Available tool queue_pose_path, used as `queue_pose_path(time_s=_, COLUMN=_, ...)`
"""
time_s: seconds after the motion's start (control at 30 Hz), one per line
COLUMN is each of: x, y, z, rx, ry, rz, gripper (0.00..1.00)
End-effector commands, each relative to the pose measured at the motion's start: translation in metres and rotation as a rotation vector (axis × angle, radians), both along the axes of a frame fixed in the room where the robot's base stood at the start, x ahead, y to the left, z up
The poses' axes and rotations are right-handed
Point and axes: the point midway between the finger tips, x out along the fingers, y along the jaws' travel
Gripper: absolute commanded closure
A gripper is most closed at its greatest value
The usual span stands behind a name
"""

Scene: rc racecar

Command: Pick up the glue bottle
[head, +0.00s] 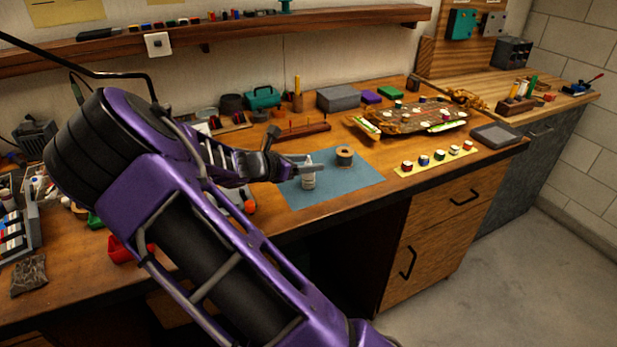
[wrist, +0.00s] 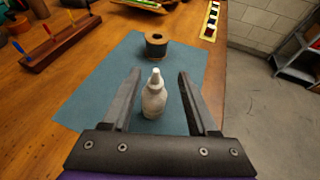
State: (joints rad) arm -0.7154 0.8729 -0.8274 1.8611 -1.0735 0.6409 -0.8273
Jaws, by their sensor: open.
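The glue bottle (wrist: 154,99) is small and whitish with a pale pointed nozzle, standing upright on a blue mat (wrist: 88,90). In the wrist view my gripper (wrist: 159,75) is open, with one finger on each side of the bottle and a visible gap on both sides. In the head view the bottle (head: 308,176) stands at the tips of my gripper (head: 308,166), on the mat (head: 345,190). A finger hides part of the bottle there.
A dark spool (wrist: 157,45) stands on the mat beyond the bottle. A wooden rack with pens (wrist: 60,42) is at the left. A yellow strip with several small jars (head: 436,160) lies right of the mat. The desk's front edge is close by.

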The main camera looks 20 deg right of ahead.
Motion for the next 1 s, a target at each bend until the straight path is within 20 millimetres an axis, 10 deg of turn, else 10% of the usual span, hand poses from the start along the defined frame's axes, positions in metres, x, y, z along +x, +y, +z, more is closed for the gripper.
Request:
queue_pose_path(time_s=0.6, x=0.019, y=-0.037, z=-0.026, rx=0.000, ry=-0.001, rz=0.000, gripper=0.41)
queue_pose_path(time_s=1.0, x=0.019, y=-0.037, z=-0.025, rx=0.000, ry=-0.001, rz=0.000, gripper=1.00)
